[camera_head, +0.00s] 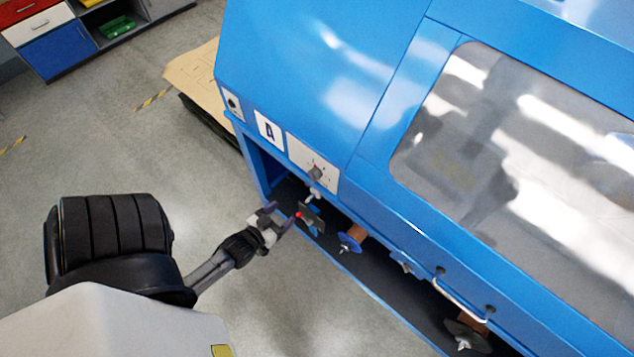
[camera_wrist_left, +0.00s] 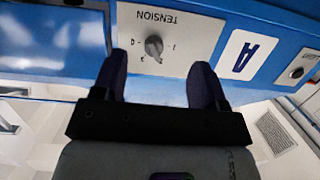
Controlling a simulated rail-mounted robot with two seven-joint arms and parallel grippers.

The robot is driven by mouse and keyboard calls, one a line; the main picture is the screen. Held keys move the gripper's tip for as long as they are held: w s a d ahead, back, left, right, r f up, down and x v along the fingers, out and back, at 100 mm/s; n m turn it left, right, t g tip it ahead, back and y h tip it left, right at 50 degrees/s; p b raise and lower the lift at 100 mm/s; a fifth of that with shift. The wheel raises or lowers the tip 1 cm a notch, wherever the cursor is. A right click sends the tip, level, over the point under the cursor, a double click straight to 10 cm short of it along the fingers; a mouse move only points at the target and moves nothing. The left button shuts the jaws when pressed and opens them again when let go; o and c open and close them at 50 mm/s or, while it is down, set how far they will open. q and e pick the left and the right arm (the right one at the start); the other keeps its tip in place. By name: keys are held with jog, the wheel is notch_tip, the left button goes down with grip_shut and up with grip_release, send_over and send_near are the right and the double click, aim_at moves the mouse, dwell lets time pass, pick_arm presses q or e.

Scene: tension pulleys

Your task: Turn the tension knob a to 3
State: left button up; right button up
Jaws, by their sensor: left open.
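The tension knob (camera_head: 315,172) is a small grey dial on a white plate at the lower edge of the blue machine, right of the sign with the letter A (camera_head: 269,130). In the left wrist view the knob (camera_wrist_left: 154,46) shows upside down on the plate marked TENSION (camera_wrist_left: 190,35). Small marks surround it; its exact setting is hard to read. My left gripper (camera_head: 279,217) is open and empty, below and left of the knob in the head view. In the wrist view its fingers (camera_wrist_left: 159,78) stand either side of the knob's line, apart from it. My right gripper is not in view.
Below the plate is an open bay with spools, including a brown one with a blue disc (camera_head: 350,240). A round switch (camera_head: 233,103) sits left of the A sign. A metal handle (camera_head: 460,300) is at the right. Floor (camera_head: 110,150) left of the machine is clear.

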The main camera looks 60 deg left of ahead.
aim_at(312, 179)
pick_arm(q)
jog(key=w+a+r, duration=0.1)
jog(key=w, duration=0.3)
jog(key=w+a+r+t, duration=0.1)
jog(key=w+a, duration=0.1)
jog(key=w, duration=0.3)
jog(key=w+a+r+t+p, duration=0.1)
jog(key=w+a, duration=0.1)
jog(key=w, duration=0.2)
jog(key=shift+w+r, duration=0.2)
jog(key=shift+r, duration=0.1)
jog(key=c, duration=0.9)
